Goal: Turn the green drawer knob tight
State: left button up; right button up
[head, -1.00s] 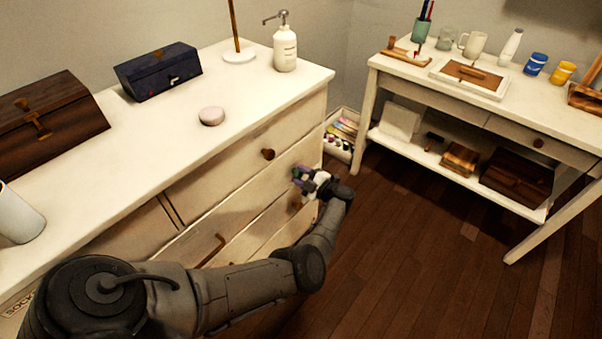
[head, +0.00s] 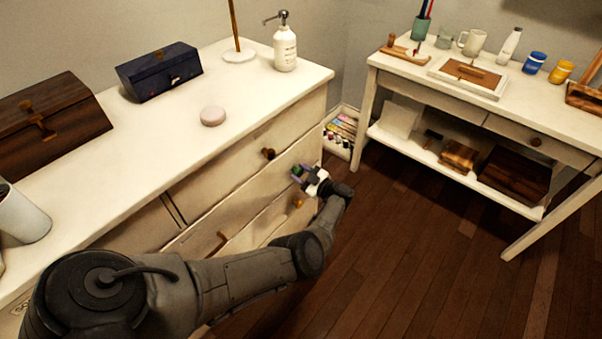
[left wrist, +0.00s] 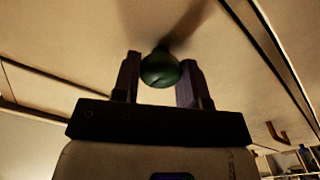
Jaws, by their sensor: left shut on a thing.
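The green knob (left wrist: 161,68) is round and sits on the cream drawer front (left wrist: 75,45). In the left wrist view it is between the two fingers of my left gripper (left wrist: 159,82), which is shut on it. In the head view the left gripper (head: 302,174) is at the right part of the dresser's drawer front, and a small bit of the green knob (head: 297,170) shows between its purplish fingers. My right gripper is not in view.
Other dresser knobs show nearby, a brown one (head: 268,153) above and a brassy one (head: 297,203) below. The dresser top (head: 150,160) carries boxes, a pink disc and a pump bottle (head: 285,48).

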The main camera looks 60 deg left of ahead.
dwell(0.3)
pick_arm(q)
jog(key=o, duration=0.9)
jog(key=shift+d, duration=0.1)
jog(key=v, duration=1.3)
jog(key=shift+w+d, duration=0.15)
jog(key=shift+d, duration=0.2)
